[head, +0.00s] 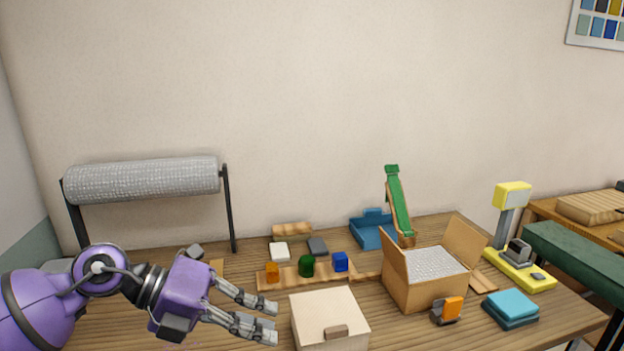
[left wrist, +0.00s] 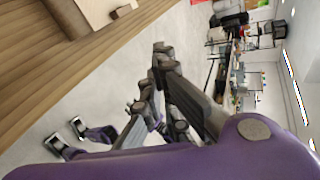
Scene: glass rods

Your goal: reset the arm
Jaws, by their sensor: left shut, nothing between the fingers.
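My left arm (head: 185,295) reaches in from the lower left in the head view, purple with dark joints. Its gripper (head: 274,323) is shut and empty, above the table's front part and just left of the cream box (head: 328,318). The left wrist view shows the gripper's dark fingers (left wrist: 158,70) at close range, with nothing held between them. My right gripper is in neither view.
A wooden rack (head: 318,276) holds orange, green and blue blocks behind the cream box. An open carton (head: 410,296) with bubble wrap stands right of it. A bubble-wrap roll (head: 143,180) on a black stand is at the back left. A teal cloth (head: 511,303) lies right.

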